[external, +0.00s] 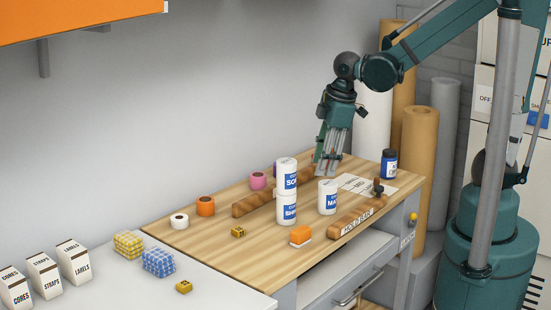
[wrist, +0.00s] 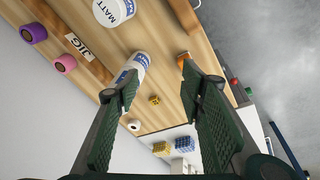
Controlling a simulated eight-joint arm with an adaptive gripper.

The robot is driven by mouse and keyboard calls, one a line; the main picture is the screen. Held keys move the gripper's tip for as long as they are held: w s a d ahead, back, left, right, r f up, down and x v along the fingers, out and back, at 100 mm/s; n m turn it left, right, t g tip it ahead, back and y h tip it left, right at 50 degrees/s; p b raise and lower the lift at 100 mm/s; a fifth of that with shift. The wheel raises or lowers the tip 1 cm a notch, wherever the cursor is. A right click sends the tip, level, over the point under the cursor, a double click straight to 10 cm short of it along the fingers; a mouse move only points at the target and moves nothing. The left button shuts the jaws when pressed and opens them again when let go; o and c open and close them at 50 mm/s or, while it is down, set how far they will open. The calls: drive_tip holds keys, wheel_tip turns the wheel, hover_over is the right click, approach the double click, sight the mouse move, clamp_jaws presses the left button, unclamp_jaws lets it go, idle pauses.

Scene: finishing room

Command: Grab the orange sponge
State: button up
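The orange sponge (external: 300,236), an orange block with a pale underside, lies near the front edge of the wooden bench, left of the "HOLD FAST" wooden bar. In the wrist view the sponge (wrist: 183,58) shows just beyond the right fingertip, which partly covers it. My gripper (external: 328,168) hangs above the back part of the bench, fingers down, behind and right of the sponge and apart from it. In the wrist view my gripper (wrist: 158,80) is open, its fingers wide apart, with nothing held between them.
Stacked white canisters (external: 286,188) and a single white canister (external: 327,197) stand close to the sponge. The bar (external: 357,221) lies to its right. A small yellow cube (external: 238,232), tape rolls (external: 205,206) and a blue jar (external: 389,163) are also on the bench. Bare wood lies left of the sponge.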

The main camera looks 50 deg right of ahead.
sight(301, 229)
drive_tip(key=a+f+n, duration=0.2)
drive_tip(key=f, duration=0.1)
drive_tip(key=a+f+n+g, duration=0.1)
drive_tip(key=a+f+n, duration=0.1)
drive_tip(key=a+f, duration=0.1)
drive_tip(key=w+a+f+n+g, duration=0.1)
drive_tip(key=a+f+n, duration=0.1)
drive_tip(key=a+f, duration=0.1)
drive_tip(key=shift+a+f+h, duration=0.1)
drive_tip(key=shift+f+h, duration=0.2)
drive_tip(key=shift+f, duration=0.4)
drive_tip(key=shift+a+f+n+g, duration=0.3)
drive_tip(key=shift+a+f, duration=0.1)
drive_tip(key=shift+f, duration=0.2)
drive_tip(key=shift+f, duration=0.1)
drive_tip(key=shift+f+b, duration=0.3)
drive_tip(key=shift+f, duration=0.9)
drive_tip(key=shift+s, duration=0.1)
drive_tip(key=shift+s+f+b, duration=0.15)
drive_tip(key=shift+f+b, duration=0.4)
drive_tip(key=shift+f, duration=2.05)
drive_tip(key=shift+c, duration=0.7)
drive_tip(key=c, duration=0.8)
